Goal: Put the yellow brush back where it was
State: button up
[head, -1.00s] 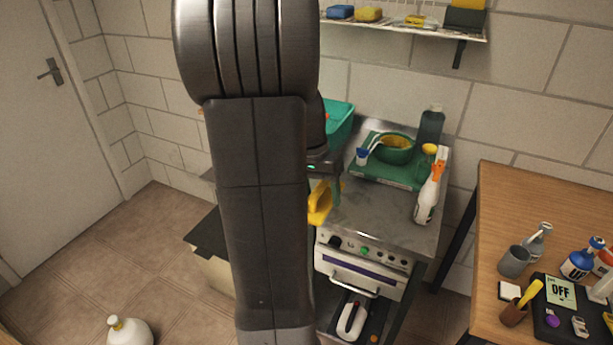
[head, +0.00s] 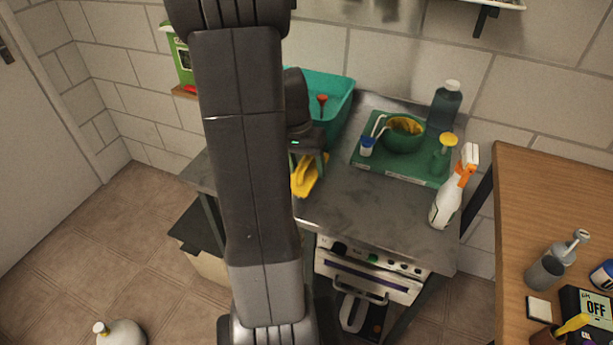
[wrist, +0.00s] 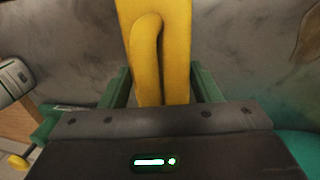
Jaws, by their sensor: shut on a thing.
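My gripper (head: 310,160) is shut on the yellow brush (head: 303,178), holding it at the left part of the steel counter (head: 345,210), in front of the teal basin (head: 345,100). In the wrist view the brush (wrist: 176,50) stands between the two green fingers of my gripper (wrist: 161,85), with a grey stained surface behind it. My arm hides part of the brush and basin in the head view. I cannot tell whether the brush touches the counter.
A green tray (head: 375,165) carries a green bowl (head: 402,139) and small items. A white spray bottle (head: 446,203) and a dark bottle (head: 444,105) stand nearby. The wooden table (head: 550,200) is at the right. A white jug (head: 121,333) is on the floor.

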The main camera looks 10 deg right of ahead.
aim_at(307, 177)
jog(key=shift+f, duration=1.9)
jog(key=shift+f, duration=0.15)
jog(key=o, duration=1)
jog(key=r, duration=0.4)
jog(key=a+r, duration=0.1)
jog(key=r, duration=0.3)
jog(key=w+a+r, duration=0.1)
jog(key=r, duration=0.3)
jog(key=shift+w, duration=0.1)
